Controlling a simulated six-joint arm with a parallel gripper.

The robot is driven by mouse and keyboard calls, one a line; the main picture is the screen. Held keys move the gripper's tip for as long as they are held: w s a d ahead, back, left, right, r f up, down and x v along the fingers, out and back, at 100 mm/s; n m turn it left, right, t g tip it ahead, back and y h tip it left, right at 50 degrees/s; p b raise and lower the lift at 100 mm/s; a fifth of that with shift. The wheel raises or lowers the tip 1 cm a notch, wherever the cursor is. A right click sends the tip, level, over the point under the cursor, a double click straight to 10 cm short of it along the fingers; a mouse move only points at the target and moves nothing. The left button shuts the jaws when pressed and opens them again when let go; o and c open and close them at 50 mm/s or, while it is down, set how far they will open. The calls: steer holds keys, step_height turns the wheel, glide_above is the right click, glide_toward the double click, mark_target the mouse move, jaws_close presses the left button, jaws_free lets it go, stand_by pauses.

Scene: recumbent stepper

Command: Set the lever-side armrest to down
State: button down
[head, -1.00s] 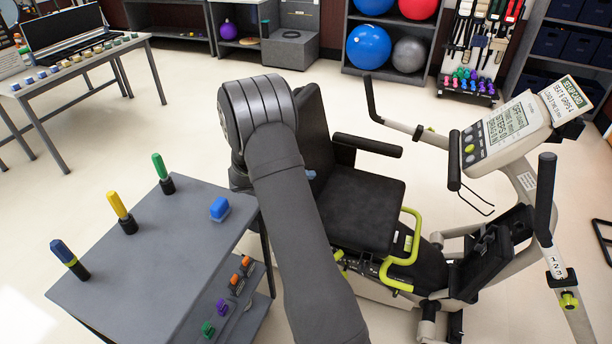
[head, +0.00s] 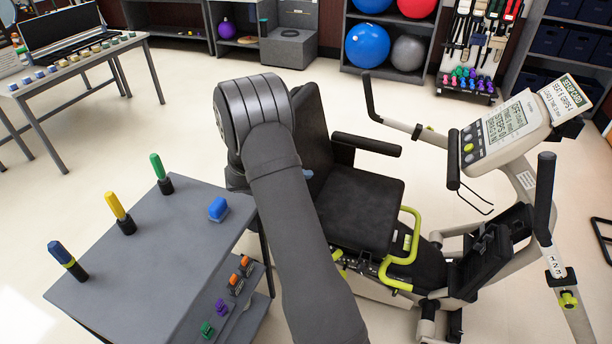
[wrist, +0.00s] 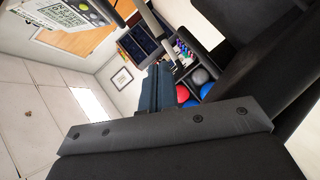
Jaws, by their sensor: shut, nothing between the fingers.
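The recumbent stepper has a black seat (head: 360,205) and a backrest (head: 312,120). Its far-side armrest (head: 366,144) lies about level. A yellow-green lever (head: 403,258) is at the seat's near side. The armrest on that side cannot be made out in the head view, where my arm covers the area. My gripper shows there only as a small blue-grey bit (head: 308,174) beside the seat's rear edge. In the wrist view my gripper (wrist: 157,85) is shut and empty. Large black padded parts (wrist: 270,70) are close by on the right; I cannot tell which they are.
A grey cart (head: 150,245) with coloured handles stands at the near left. The stepper's console (head: 503,130) and handlebars are on the right. A table (head: 80,65) is at the far left. Floor is clear behind the stepper.

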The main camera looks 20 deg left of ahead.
steer(key=v, duration=1.6)
steer(key=a+f+n+t+y, duration=0.1)
steer(key=f+n+t, duration=0.1)
steer(key=n, duration=0.1)
steer(key=a+f+n+t+y, duration=0.1)
steer(key=f+n+t+y, duration=0.1)
steer(key=n, duration=0.1)
steer(key=a+f+n+t+y, duration=0.1)
steer(key=a+f+n+t, duration=0.1)
steer(key=n, duration=0.1)
steer(key=shift+w+f+n+t+y, duration=0.2)
steer(key=shift+w+n+t+y, duration=0.1)
steer(key=shift+n+t, duration=0.1)
steer(key=shift+w, duration=0.2)
steer(key=x, duration=0.9)
steer(key=shift+w, duration=0.25)
steer(key=shift+d, duration=0.1)
